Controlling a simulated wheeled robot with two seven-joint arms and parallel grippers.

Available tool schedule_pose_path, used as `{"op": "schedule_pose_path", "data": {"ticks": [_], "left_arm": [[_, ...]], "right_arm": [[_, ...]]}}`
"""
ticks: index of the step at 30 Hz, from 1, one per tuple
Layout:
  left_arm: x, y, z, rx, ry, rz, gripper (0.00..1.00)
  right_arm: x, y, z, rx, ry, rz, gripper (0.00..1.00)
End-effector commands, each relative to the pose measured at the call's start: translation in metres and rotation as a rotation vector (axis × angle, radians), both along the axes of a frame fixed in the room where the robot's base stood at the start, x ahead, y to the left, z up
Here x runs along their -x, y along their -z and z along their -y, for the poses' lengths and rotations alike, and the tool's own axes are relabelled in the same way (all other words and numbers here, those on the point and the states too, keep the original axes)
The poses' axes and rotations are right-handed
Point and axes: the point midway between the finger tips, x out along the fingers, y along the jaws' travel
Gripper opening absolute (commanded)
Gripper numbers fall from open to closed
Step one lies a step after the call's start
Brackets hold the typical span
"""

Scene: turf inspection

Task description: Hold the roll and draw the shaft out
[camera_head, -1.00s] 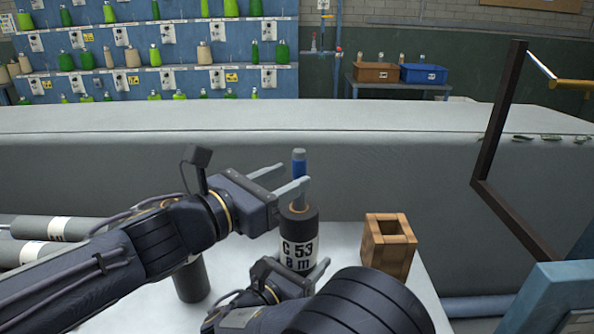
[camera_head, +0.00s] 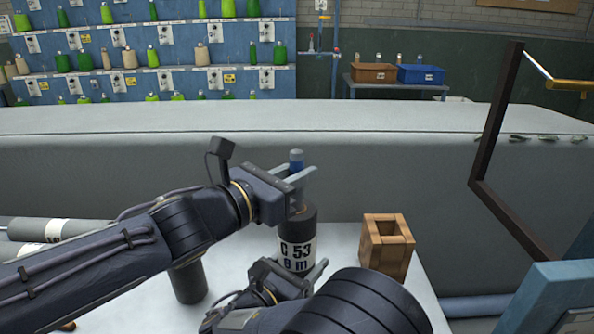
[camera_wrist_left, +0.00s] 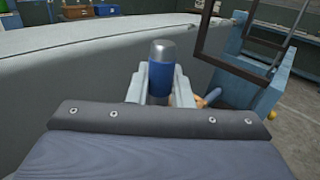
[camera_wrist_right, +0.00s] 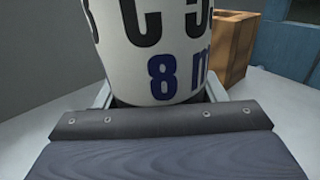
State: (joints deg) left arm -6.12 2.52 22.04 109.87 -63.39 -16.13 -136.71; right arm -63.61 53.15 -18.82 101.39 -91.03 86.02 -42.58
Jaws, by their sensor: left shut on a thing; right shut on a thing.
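A dark roll (camera_head: 297,222) with a white label reading "C 53 8 m" stands upright on the white table. A shaft (camera_head: 296,157) with a blue band and grey tip sticks up from its top; it also shows in the left wrist view (camera_wrist_left: 161,72). My left gripper (camera_head: 303,177) is shut on the shaft just above the roll, a finger on each side. My right gripper (camera_head: 312,274) is shut on the lower part of the roll. The roll's label (camera_wrist_right: 155,50) fills the right wrist view, and the fingertips there are mostly hidden behind it.
A wooden box (camera_head: 387,245) with an open top stands close to the right of the roll. Another dark roll (camera_head: 188,281) stands beneath my left arm. Grey rolls (camera_head: 50,229) lie at the left. A long grey covered block (camera_head: 400,150) runs behind the table.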

Motion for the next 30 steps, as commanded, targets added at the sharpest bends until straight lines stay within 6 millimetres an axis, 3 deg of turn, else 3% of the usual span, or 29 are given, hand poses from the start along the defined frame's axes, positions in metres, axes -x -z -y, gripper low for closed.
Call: {"op": "schedule_pose_path", "data": {"ticks": [2,3,7,30], "left_arm": [[0.000,0.000,0.000,0.000,0.000,0.000,0.00],[0.000,0.000,0.000,0.000,0.000,0.000,0.14],[0.000,0.000,0.000,0.000,-0.001,0.000,0.00],[0.001,-0.041,0.001,-0.002,0.005,0.004,0.00]], "right_arm": [[0.000,0.000,0.000,0.000,0.000,0.000,0.20],[0.000,0.000,0.000,0.000,0.000,0.000,0.20],[0.000,0.000,0.000,0.000,0.000,0.000,0.20],[0.000,0.000,0.000,0.000,0.000,0.000,0.20]]}}
